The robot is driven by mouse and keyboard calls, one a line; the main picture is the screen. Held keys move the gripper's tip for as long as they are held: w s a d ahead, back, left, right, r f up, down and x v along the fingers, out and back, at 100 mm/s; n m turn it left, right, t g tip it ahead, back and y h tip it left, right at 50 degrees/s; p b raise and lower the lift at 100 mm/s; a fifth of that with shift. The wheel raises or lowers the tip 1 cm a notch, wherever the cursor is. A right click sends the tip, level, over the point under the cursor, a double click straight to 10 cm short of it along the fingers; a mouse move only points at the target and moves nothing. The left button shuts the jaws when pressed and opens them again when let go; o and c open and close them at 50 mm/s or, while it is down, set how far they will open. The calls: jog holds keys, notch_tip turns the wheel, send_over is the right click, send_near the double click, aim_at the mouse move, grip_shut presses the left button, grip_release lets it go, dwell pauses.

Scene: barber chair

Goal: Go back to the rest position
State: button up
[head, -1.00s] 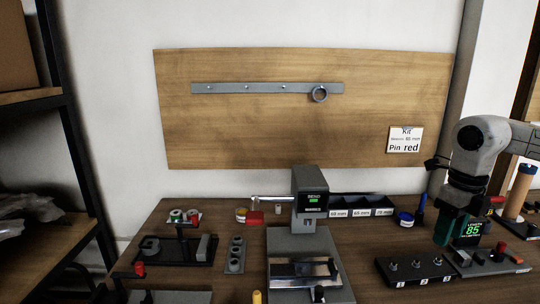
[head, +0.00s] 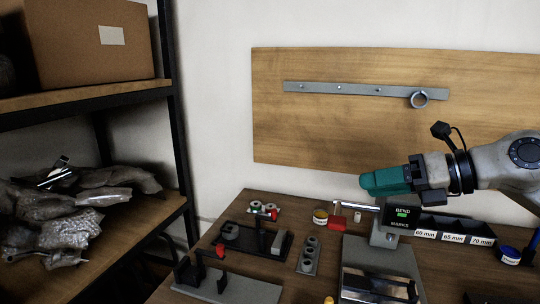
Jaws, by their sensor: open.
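My gripper (head: 368,184) is at the right of the head view, with its teal fingers pointing left. It is raised, showing above the bench and in front of the wooden board (head: 310,130). Nothing shows between the fingers, and the gap between them is hard to see from this side. My grey arm comes in from the right edge.
Below is the wooden workbench (head: 225,208) with the bending device (head: 395,215), a dark fixture (head: 255,243), a grey holed block (head: 308,255) and labelled bins (head: 455,230). A black shelf (head: 100,92) with a cardboard box (head: 90,40) stands left.

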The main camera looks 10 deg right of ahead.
jog(key=a+r+m+t+y, duration=0.1)
jog(key=a+r+t+y, duration=0.2)
jog(key=a+r+y, duration=0.5)
jog(key=d+r+m+t+h, duration=0.3)
jog(key=r+m+t+h, duration=0.1)
jog(key=r+m+t, duration=0.55)
jog(key=w+d+f+m+h, duration=0.1)
jog(key=d+f+m+h, duration=0.3)
jog(key=f+m+h, duration=0.5)
jog(key=w+d+f+m+h, duration=0.1)
jog(key=d+f+m+h, duration=0.35)
jog(key=m+h, duration=0.75)
jog(key=s+a+f+m+g+y, duration=0.1)
jog(key=s+f+m+g, duration=0.2)
jog(key=f, duration=0.8)
jog(key=s+a+f+m+g+y, duration=0.15)
jog(key=f+m+g, duration=0.25)
jog(key=f, duration=0.8)
jog(key=s+a+f+g+y, duration=0.25)
jog(key=s+f+g, duration=0.25)
jog(key=s+f, duration=0.45)
jog(key=s+a+f+g+y, duration=0.2)
jog(key=s+a+f+g, duration=0.15)
jog(key=s+f, duration=0.6)
jog(key=s+d+f+g+p, duration=0.1)
jog(key=s+f+g, duration=0.4)
jog(key=s, duration=0.6)
jog(key=shift+d+f, duration=0.55)
